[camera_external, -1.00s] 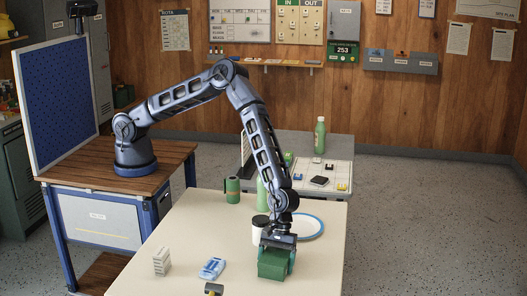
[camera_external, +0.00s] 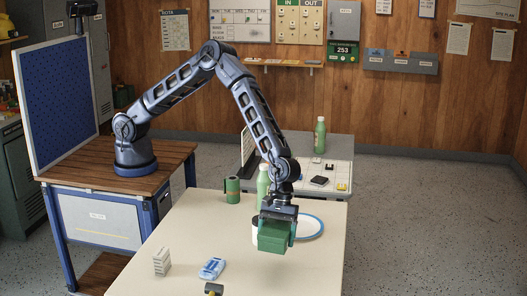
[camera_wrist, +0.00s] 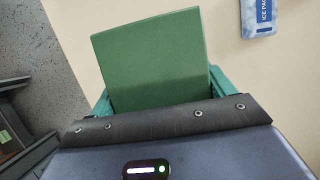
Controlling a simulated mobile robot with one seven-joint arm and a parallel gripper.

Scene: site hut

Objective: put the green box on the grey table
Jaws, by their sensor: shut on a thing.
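The green box (camera_external: 272,237) is between the fingers of my gripper (camera_external: 276,232), which is shut on it. The box is held up above the cream table (camera_external: 205,262) in the external view. In the wrist view the green box (camera_wrist: 152,62) fills the middle, with the teal fingertips (camera_wrist: 158,95) on either side of it. The grey table (camera_external: 338,146) stands behind the cream one, its top partly hidden by my arm. It bears a green bottle, a dark item and small coloured things.
A white tub, partly hidden, and a blue-rimmed plate (camera_external: 318,227) are right behind the held box. A green bottle (camera_external: 263,181) and a green mug (camera_external: 232,190) stand farther back. An ice pack (camera_external: 212,268), a white stack (camera_external: 161,262) and a hammer-like tool (camera_external: 213,289) lie toward the front left.

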